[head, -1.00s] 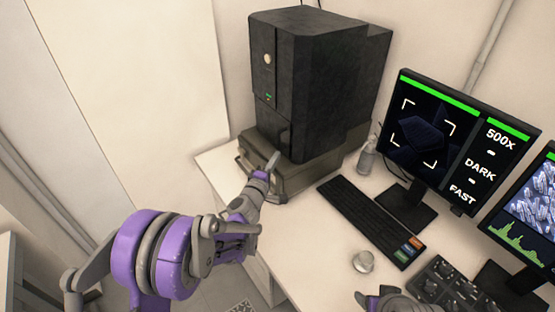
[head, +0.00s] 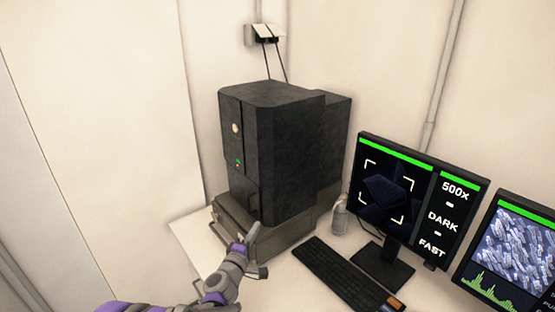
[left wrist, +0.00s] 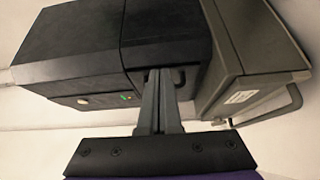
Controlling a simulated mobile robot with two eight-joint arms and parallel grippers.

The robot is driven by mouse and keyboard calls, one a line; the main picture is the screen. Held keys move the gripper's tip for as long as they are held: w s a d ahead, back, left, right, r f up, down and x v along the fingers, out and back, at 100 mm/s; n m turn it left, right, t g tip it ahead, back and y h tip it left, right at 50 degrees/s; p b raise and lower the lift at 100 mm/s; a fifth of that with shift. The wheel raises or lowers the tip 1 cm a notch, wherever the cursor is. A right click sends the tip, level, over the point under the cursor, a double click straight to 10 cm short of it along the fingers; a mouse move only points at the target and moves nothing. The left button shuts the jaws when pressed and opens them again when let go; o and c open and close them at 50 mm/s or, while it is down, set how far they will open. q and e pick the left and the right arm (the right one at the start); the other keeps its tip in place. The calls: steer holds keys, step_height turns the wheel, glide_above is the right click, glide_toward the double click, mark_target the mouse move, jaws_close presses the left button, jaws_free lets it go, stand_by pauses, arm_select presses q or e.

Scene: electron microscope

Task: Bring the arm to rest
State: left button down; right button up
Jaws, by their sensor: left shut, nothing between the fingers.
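My left gripper (head: 246,240) is in front of the electron microscope, over the near left edge of the desk. It is shut and empty. In the left wrist view its fingers (left wrist: 160,80) lie together and point at the microscope's front. The microscope (head: 285,150) is a tall black box with a round button and small green and red lights. It stands on a grey-green base (head: 235,213) with a handle. The left wrist view shows the microscope (left wrist: 75,50) and base (left wrist: 250,45) sideways. My right gripper is not in view.
On the white desk (head: 270,290) are a black keyboard (head: 340,275), a small bottle (head: 339,214), a monitor (head: 400,200) and a second monitor (head: 515,250) at the right. A wall outlet (head: 265,36) with cables is above the microscope. Plain wall is at the left.

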arm_select(q)
steer(key=s+d+r+m+g+h, duration=0.1)
steer(key=s+d+r+m+g, duration=0.15)
steer(key=s+m, duration=0.4)
steer(key=s+d+r+m+g+h, duration=0.2)
steer(key=s+m+g, duration=0.2)
steer(key=s, duration=0.6)
steer(key=s+a+f+m+g+y, duration=0.1)
steer(key=s+a+f+y, duration=0.1)
steer(key=s, duration=0.5)
steer(key=s+a+f+m+g+y, duration=0.1)
steer(key=s+a+f+g+y, duration=0.1)
steer(key=s+a, duration=0.3)
steer(key=s+a+f+m+g+y, duration=0.2)
steer(key=s+a+f+y, duration=0.1)
steer(key=s, duration=0.6)
steer(key=shift+s+a+f+y, duration=0.3)
steer(key=shift+s+a+f, duration=0.15)
steer(key=shift+f, duration=0.25)
